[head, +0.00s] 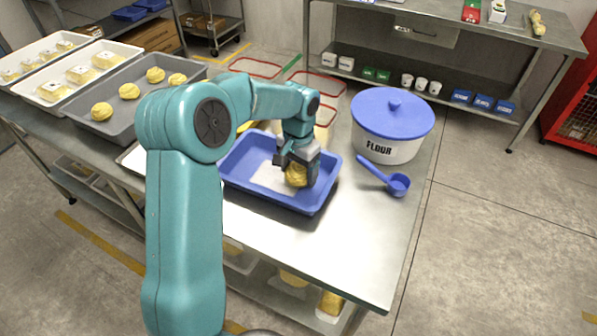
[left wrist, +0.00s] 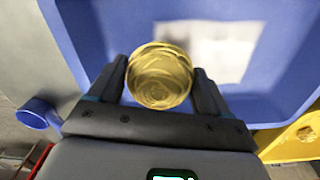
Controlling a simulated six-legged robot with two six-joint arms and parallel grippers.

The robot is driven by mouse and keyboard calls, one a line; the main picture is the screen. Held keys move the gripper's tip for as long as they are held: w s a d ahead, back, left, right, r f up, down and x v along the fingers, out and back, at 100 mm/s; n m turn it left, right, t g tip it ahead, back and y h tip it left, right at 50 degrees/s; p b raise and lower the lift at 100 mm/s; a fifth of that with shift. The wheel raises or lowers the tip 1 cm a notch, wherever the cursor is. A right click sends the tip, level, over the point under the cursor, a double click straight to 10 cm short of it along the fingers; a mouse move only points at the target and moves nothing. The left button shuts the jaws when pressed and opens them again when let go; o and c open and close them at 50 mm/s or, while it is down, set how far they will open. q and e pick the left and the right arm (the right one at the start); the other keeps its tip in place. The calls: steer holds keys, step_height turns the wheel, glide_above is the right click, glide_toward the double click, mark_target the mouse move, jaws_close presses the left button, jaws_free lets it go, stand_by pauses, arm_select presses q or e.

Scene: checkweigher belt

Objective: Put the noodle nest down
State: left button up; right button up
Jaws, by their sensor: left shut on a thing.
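The yellow noodle nest (head: 296,176) is between the fingers of my left gripper (head: 298,166), over the right part of the blue tray (head: 240,186). In the left wrist view the nest (left wrist: 160,76) sits between the two dark fingers of the left gripper (left wrist: 163,88), which is shut on it. A white sheet (head: 268,179) lies on the tray floor, and it also shows in the left wrist view (left wrist: 205,48). I cannot tell whether the nest touches the tray floor. My right gripper is not in view.
A flour tub (head: 388,148) with a blue lid and a blue scoop (head: 396,186) stand right of the tray on the steel table (head: 345,245). A grey tray (head: 92,131) with several nests is at the left. The table's front right is clear.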

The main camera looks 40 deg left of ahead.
mark_target(299, 167)
arm_select(q)
steer(key=shift+f, duration=0.45)
steer(key=shift+f+b, duration=0.5)
steer(key=shift+f, duration=0.1)
steer(key=o, duration=1)
steer(key=shift+o, duration=0.2)
steer(key=shift+r, duration=0.25)
step_height(299, 167, up, 13)
steer(key=shift+f+p, duration=0.1)
steer(key=shift+p, duration=0.7)
